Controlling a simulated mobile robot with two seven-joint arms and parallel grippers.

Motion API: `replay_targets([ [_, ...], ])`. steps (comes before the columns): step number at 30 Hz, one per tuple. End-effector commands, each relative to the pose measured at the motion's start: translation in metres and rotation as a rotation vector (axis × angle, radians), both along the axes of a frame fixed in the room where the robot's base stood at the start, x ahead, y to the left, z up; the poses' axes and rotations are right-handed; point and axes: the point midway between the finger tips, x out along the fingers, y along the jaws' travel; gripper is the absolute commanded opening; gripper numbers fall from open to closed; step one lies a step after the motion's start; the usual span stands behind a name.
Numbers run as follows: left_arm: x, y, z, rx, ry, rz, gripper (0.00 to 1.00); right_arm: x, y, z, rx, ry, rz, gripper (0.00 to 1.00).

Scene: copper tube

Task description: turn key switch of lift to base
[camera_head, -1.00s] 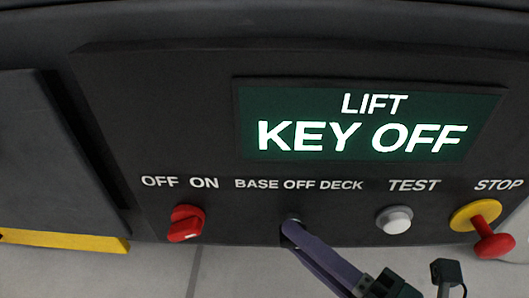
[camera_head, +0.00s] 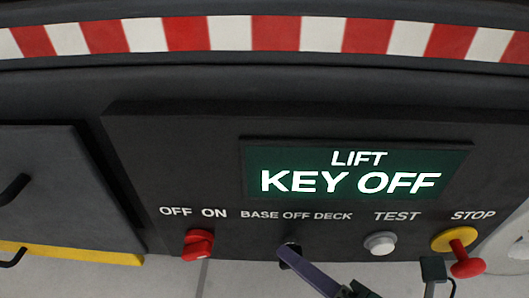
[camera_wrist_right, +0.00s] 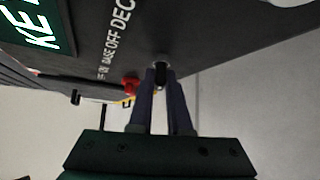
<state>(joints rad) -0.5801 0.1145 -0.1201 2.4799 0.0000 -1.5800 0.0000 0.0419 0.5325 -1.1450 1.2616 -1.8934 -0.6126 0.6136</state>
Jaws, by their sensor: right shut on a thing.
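The key switch (camera_head: 293,246) sits under the BASE OFF DECK label on the dark lift panel (camera_head: 135,150). The green display (camera_head: 357,170) reads LIFT KEY OFF. My right gripper (camera_head: 286,256) has its purple fingers at this switch, and they largely cover the key in the head view. In the right wrist view, the fingers (camera_wrist_right: 161,80) stand either side of the dark key (camera_wrist_right: 161,74), shut on it, at the round metal switch collar (camera_wrist_right: 161,60). Which way the key points is hard to tell. My left gripper is out of view.
A red OFF/ON knob (camera_head: 198,244) is left of the key switch. A grey TEST button (camera_head: 380,243) and a yellow STOP base with red knob (camera_head: 467,265) are to its right. A red-and-white striped band (camera_head: 270,35) runs above the panel.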

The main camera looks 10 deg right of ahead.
Motion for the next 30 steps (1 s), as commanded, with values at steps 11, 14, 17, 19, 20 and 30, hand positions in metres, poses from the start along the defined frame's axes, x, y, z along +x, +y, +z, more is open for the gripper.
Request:
replay_targets([
  [11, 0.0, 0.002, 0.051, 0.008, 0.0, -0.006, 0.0, 0.002, 0.003, 0.011, -0.244, 0.067, -0.004, 0.0],
  [14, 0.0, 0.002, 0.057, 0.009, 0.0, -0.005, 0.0, 0.002, 0.004, 0.01, -0.285, 0.077, -0.005, 0.0],
  [17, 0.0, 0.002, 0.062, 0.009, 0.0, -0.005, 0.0, 0.002, 0.004, 0.009, -0.315, 0.084, -0.004, 0.0],
  [19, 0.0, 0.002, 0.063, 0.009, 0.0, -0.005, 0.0, 0.003, 0.004, 0.009, -0.33, 0.088, -0.004, 0.0],
  [20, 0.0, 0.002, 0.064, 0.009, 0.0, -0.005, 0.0, 0.003, 0.004, 0.008, -0.335, 0.089, -0.004, 0.0],
  [30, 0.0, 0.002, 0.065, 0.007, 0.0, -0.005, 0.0, 0.004, 0.004, 0.008, -0.35, 0.088, -0.003, 0.0],
])
